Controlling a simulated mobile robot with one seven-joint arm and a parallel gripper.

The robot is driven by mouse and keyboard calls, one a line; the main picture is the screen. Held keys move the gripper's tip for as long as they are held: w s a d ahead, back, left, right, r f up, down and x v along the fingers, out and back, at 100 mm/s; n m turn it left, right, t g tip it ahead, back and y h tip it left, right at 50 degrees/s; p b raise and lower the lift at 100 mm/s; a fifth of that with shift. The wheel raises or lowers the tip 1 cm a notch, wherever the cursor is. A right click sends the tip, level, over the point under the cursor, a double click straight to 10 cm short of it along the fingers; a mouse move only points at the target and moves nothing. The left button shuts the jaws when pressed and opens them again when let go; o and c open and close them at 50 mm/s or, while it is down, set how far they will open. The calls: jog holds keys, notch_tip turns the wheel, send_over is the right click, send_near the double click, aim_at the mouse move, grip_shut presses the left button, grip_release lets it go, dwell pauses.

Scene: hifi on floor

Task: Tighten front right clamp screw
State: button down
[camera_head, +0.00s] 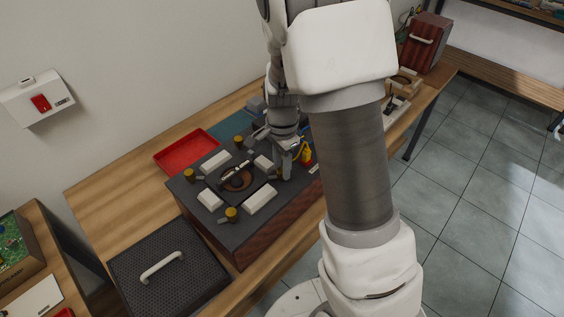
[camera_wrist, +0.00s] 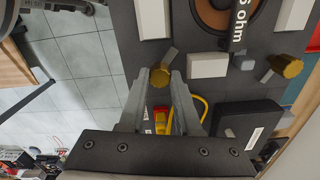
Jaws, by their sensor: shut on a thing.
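The speaker cabinet (camera_head: 262,219) lies on the bench with its dark face up. A round brown driver (camera_head: 236,180) sits in its middle; it also shows in the wrist view (camera_wrist: 212,14). Gold-knobbed clamp screws stand around it: one at the back (camera_head: 238,140), one at the left (camera_head: 189,174), one at the front (camera_head: 232,214). My gripper (camera_head: 286,168) is over the right corner, hiding the screw there in the head view. In the wrist view my gripper (camera_wrist: 159,78) is shut on that gold screw knob (camera_wrist: 160,75). Another gold knob (camera_wrist: 288,66) shows to the right.
White blocks (camera_head: 260,198) surround the driver. A red-and-yellow tool (camera_head: 306,155) is close beside my gripper. A red tray (camera_head: 187,150) lies behind the cabinet. A black grille with a handle (camera_head: 196,267) lies at left. A red box (camera_head: 425,45) stands at the bench's far end.

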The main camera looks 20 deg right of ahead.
jog(key=shift+m, duration=0.7)
jog(key=shift+p, duration=0.35)
jog(key=c, duration=0.6)
grip_release()
notch_tip(320, 180, up, 18)
jog(key=p, duration=0.1)
jog(key=shift+f+p, duration=0.25)
jog(key=shift+p, duration=0.1)
